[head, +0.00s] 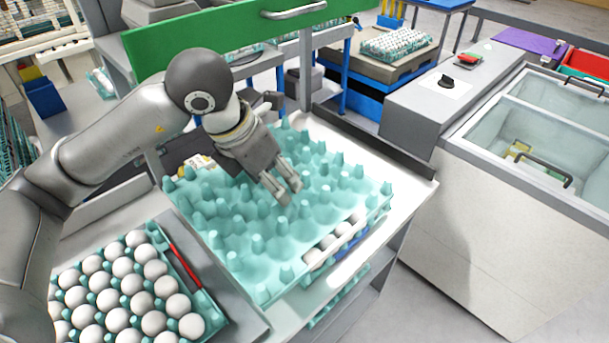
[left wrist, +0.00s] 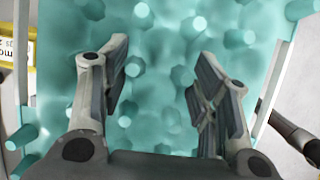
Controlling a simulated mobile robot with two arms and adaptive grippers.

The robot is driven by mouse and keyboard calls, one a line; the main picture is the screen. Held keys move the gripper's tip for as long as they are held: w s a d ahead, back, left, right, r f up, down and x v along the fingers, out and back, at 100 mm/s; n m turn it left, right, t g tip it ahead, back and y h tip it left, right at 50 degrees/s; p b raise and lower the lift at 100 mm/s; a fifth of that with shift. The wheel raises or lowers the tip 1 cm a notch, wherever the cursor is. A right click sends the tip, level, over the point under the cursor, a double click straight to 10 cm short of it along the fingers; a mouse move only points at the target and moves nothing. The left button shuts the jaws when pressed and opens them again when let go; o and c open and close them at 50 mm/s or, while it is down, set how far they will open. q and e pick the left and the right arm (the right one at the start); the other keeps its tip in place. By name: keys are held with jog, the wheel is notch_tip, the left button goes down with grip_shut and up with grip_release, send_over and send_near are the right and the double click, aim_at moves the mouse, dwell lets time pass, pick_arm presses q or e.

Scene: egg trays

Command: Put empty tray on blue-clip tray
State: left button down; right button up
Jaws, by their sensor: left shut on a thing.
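The empty tray (head: 265,215) is teal with rows of raised pegs and covers most of the stand top; it also fills the left wrist view (left wrist: 155,60). My left gripper (head: 290,192) is on its right-middle part, shut on the tray, with the fingers (left wrist: 160,100) spaced apart around its teal surface. Under the empty tray's front right edge I see white eggs in a lower tray and a blue clip (head: 352,241). The rest of that lower tray is hidden. I cannot tell if the two trays touch all round. My right gripper is not in view.
A full egg tray (head: 205,301) with a red clip (head: 186,267) stands at the front left. A grey-white counter with a glass-lidded bin (head: 540,125) is at the right. A green panel (head: 230,40) stands behind. The stand's right edge is bare.

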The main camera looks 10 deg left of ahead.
aim_at(297, 170)
pick_arm(q)
jog(key=w, duration=0.1)
jog(key=w+p, duration=0.1)
jog(key=d+f, duration=0.1)
jog(key=shift+w, duration=0.4)
jog(key=w, duration=0.1)
jog(key=w+f+p, duration=0.1)
jog(key=w+f, duration=0.1)
jog(key=shift+w+d+p, duration=0.35)
jog(key=shift+w+d, duration=0.05)
jog(key=w+f, duration=0.1)
jog(key=w+f+p, duration=0.1)
jog(key=w+f, duration=0.2)
jog(key=f, duration=0.1)
jog(key=shift+w+d+f+p, duration=0.15)
jog(key=shift+w+d+p, duration=0.15)
jog(key=shift+w+d, duration=0.1)
jog(key=shift+w+d+f, duration=0.1)
jog(key=shift+w+f, duration=0.2)
jog(key=shift+f, duration=0.15)
notch_tip(297, 170, down, 2)
jog(key=shift+w+f+p, duration=0.1)
jog(key=shift+p, duration=0.85)
jog(key=shift+f, duration=0.55)
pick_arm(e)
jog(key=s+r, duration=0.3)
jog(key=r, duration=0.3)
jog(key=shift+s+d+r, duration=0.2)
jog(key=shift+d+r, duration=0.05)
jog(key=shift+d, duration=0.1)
